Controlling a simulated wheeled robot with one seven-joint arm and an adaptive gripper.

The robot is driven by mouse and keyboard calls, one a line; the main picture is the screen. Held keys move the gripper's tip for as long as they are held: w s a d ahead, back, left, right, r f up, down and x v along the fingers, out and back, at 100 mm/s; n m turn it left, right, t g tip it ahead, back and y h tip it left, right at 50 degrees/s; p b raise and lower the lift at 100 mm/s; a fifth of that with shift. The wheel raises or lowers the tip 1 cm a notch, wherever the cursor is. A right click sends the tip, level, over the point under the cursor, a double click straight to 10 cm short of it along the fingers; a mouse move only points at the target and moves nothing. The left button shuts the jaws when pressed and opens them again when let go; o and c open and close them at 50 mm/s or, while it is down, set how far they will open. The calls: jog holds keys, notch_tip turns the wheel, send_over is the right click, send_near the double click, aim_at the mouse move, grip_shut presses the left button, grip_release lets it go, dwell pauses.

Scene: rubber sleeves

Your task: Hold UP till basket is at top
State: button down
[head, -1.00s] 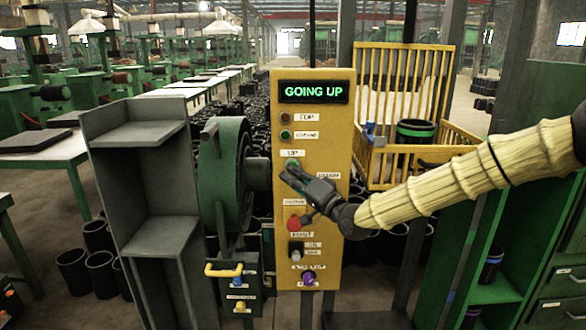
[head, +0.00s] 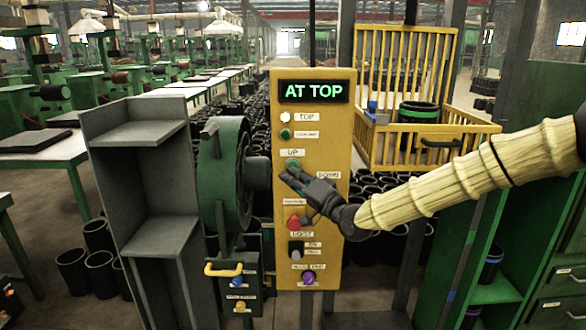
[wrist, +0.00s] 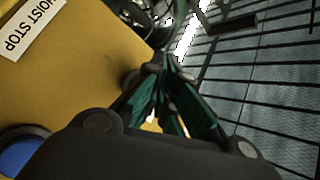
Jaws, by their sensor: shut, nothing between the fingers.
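The yellow control panel (head: 335,120) stands in the middle of the head view. Its display (head: 314,91) reads AT TOP, and the lamp beside the TOP label (head: 286,117) is lit white. The green UP button (head: 292,164) is on the panel below. My gripper (head: 287,176) is shut and empty, with its fingertips at or just below the UP button; I cannot tell whether they touch it. The wrist view shows the dark green fingers (wrist: 163,92) close together beside the yellow panel. The yellow basket (head: 430,150) hangs behind at right with a green-banded black sleeve (head: 416,113) inside.
A red button (head: 293,222) sits on the panel below my gripper. The wrist view shows the HOIST STOP label (wrist: 28,25) and a blue button (wrist: 18,155). A green wheel (head: 225,175) and grey shelf (head: 150,220) stand left of the panel. Black sleeves crowd the floor behind.

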jog(key=shift+s, duration=0.5)
jog(key=shift+s+b, duration=0.35)
jog(key=shift+s, duration=2.15)
jog(key=s+d+f+g+h, duration=0.15)
jog(key=s+f, duration=0.35)
jog(key=f, duration=0.8)
jog(key=s+d+f+g+h, duration=0.1)
jog(key=s+f+g+h, duration=0.3)
jog(key=f, duration=0.9)
jog(key=s+d+f+g+h, duration=0.1)
jog(key=s+d+f+h, duration=0.1)
jog(key=s+f, duration=0.8)
jog(key=s+d+f+g+h, duration=0.2)
jog(key=s+d+f, duration=0.4)
jog(key=s, duration=0.4)
jog(key=s+d+f+n+g+h, duration=0.1)
jog(key=s+d+f+g+h, duration=0.1)
jog(key=s+d+f, duration=0.4)
jog(key=s+d+f+n+g+h, duration=0.1)
jog(key=s+d+f+g+h, duration=0.2)
jog(key=s, duration=1.1)
jog(key=d+f+g, duration=0.1)
jog(key=d+f, duration=0.2)
jog(key=f, duration=0.3)
jog(key=shift+s+d+f, duration=0.15)
jog(key=shift+s+d, duration=0.05)
jog(key=shift+d, duration=0.1)
